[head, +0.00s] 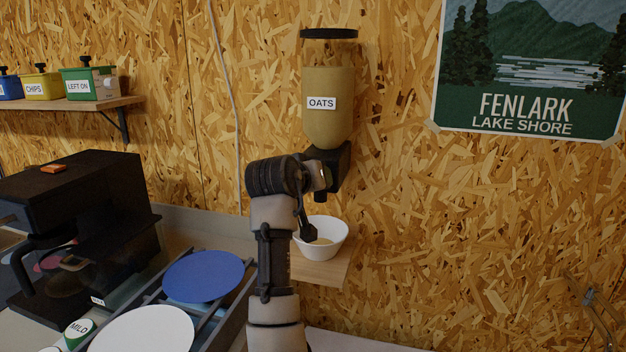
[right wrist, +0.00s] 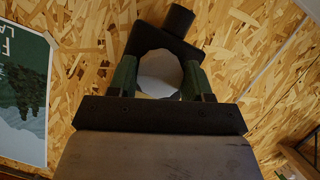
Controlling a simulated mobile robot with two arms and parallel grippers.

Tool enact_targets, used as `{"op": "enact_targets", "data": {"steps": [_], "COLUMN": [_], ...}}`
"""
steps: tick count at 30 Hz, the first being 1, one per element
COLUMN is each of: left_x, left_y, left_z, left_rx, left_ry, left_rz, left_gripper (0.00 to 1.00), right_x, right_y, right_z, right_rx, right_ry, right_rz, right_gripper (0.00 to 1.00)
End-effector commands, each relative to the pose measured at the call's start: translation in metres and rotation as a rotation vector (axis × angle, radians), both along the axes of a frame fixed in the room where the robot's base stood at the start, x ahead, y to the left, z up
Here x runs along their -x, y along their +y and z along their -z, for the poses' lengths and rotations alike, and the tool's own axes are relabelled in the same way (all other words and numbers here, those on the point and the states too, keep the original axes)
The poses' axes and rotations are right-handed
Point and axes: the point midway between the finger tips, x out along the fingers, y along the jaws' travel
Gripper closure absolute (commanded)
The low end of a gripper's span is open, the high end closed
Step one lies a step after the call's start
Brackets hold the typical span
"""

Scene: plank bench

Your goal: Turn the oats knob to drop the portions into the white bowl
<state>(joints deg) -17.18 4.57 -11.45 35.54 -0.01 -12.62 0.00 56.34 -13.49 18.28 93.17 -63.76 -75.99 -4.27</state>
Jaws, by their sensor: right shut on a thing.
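The oats dispenser (head: 328,125) hangs on the wall in the head view, a clear jar of tan oats over a black outlet housing (head: 341,167). The white bowl (head: 322,253) stands upright on a small wooden shelf below the outlet, with some tan content in it. My right arm reaches up in front of the housing and hides the knob there. In the right wrist view, my right gripper (right wrist: 160,78) has its green fingers on both sides of the pale round knob (right wrist: 159,70), shut on it. My left gripper is not in view.
A black machine (head: 80,215) stands at left, beside a rack with a blue plate (head: 203,276) and a white plate (head: 143,331). Labelled bins (head: 45,86) sit on a wall shelf at upper left. A poster (head: 530,70) hangs at right.

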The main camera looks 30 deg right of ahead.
Motion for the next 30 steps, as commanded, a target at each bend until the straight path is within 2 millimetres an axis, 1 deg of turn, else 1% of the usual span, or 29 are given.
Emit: {"op": "enact_targets", "data": {"steps": [1,14,15,20,30], "left_x": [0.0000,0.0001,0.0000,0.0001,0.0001], "left_y": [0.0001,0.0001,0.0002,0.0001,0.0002], "left_z": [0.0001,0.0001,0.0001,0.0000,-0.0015], "left_rx": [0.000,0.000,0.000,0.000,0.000], "left_ry": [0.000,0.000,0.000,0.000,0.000], "left_rz": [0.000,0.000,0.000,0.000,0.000], "left_gripper": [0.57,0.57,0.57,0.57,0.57], "right_x": [-0.0001,-0.0001,-0.0001,-0.0001,-0.0002], "right_y": [0.0005,0.0003,0.0003,0.0002,-0.0005], "right_z": [0.0034,0.0038,0.0038,0.0027,-0.0001], "right_rx": [-0.010,-0.017,-0.016,-0.015,-0.011], "right_ry": [0.002,-0.006,-0.006,-0.007,-0.010], "right_rz": [-0.001,0.000,0.000,0.000,0.000], "right_gripper": [0.74,0.74,0.49,0.25,0.25]}}
